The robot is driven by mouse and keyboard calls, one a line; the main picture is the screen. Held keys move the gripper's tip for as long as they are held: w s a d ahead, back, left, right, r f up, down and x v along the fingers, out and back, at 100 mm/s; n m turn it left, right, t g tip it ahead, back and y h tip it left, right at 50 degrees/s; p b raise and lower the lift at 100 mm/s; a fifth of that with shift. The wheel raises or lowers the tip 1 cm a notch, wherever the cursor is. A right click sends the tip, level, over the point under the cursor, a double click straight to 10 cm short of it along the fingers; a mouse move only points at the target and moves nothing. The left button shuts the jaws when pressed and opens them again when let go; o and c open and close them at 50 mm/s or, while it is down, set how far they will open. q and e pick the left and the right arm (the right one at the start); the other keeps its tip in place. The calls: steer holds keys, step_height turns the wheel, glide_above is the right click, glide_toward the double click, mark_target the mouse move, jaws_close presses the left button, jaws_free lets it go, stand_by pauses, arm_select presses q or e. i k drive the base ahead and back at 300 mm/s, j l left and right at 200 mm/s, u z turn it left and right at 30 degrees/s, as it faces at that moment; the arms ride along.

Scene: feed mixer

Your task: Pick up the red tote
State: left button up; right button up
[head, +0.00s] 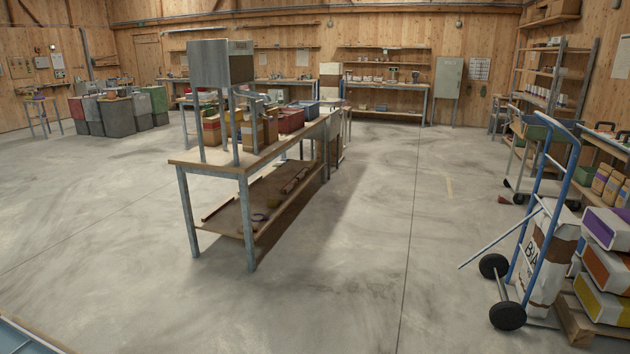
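A red box that looks like a tote (290,121) stands toward the far end of the long workbench (213,164) in the middle of the room. Brown boxes stand in front of it and hide part of it. A blue box (308,108) stands just behind it to the right. Neither of my grippers shows in the head view.
A grey metal hopper (220,64) stands on legs on the workbench's near end. A blue hand truck (545,215) and stacked sacks (603,270) are at the right. Grey bins (118,116) stand at the far left. The floor (350,265) around the bench is clear.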

mark_target(289, 120)
steer(key=i, duration=5.45)
steer(key=i+l+u, duration=0.15)
steer(key=i+u, duration=0.3)
steer(key=i, duration=0.25)
